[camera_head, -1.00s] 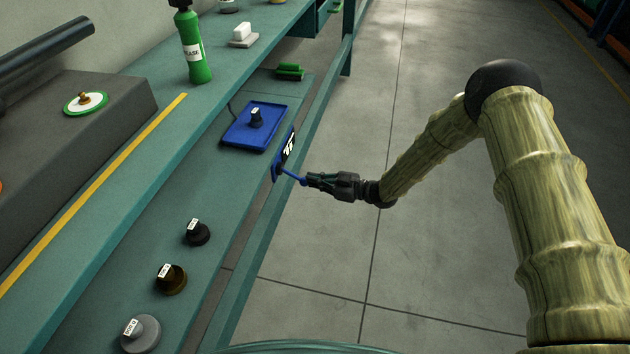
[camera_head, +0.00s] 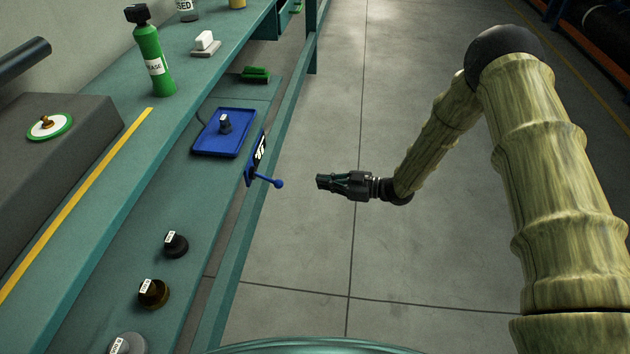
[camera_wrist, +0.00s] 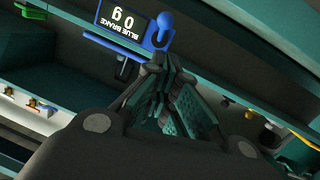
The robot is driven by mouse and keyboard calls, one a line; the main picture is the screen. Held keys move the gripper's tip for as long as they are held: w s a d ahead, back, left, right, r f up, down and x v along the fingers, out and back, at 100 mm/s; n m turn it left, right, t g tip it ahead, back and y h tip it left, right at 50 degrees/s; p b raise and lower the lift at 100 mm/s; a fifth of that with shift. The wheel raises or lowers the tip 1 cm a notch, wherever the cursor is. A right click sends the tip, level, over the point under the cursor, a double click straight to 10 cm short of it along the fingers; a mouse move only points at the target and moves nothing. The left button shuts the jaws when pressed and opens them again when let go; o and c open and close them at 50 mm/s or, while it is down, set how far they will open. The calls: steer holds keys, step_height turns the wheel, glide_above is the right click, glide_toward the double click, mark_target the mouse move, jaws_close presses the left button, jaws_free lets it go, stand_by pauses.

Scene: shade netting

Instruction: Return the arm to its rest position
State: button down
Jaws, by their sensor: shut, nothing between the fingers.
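My gripper (camera_head: 322,182) is shut and empty over the open floor, to the right of the teal bench. It is apart from the blue lever (camera_head: 277,183), which sticks out from the bench's front edge beside a blue-framed display (camera_head: 257,155). My arm bends up and back to the right. In the wrist view my gripper (camera_wrist: 160,65) points toward the bench, its fingertips together. The blue lever's round knob (camera_wrist: 164,20) shows just beyond the fingertips, beside the display (camera_wrist: 122,20), which reads "BLUE BRAKE" and 0 g, upside down.
The bench shelf (camera_head: 120,260) holds a blue tray (camera_head: 236,147) with a dark knobbed weight (camera_head: 225,123), and several more weights nearer me. A green bottle (camera_head: 152,62) stands on the upper shelf. The grey floor (camera_head: 420,260) right of the bench is clear.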

steer(key=shift+d+r, duration=0.1)
steer(key=shift+d, duration=0.05)
stand_by(0.4)
steer(key=s+d+f+m+h, duration=0.4)
steer(key=s+d+f+m, duration=0.15)
steer(key=s, duration=0.45)
steer(key=s+d+f+m+h, duration=0.4)
steer(key=s+f, duration=0.2)
steer(key=s, duration=0.3)
steer(key=s+d+f+m+h, duration=0.4)
steer(key=s+d+f+m, duration=0.15)
steer(key=s, duration=0.45)
steer(key=s+d+r+m+g+h, duration=0.1)
steer(key=s+d+g+h, duration=0.15)
steer(key=s, duration=0.65)
steer(key=s+d+r+m+g+h, duration=0.15)
steer(key=s+d, duration=0.25)
steer(key=s, duration=0.4)
step_height(320, 180, up, 12)
steer(key=p, duration=1.3)
steer(key=shift+r, duration=0.15)
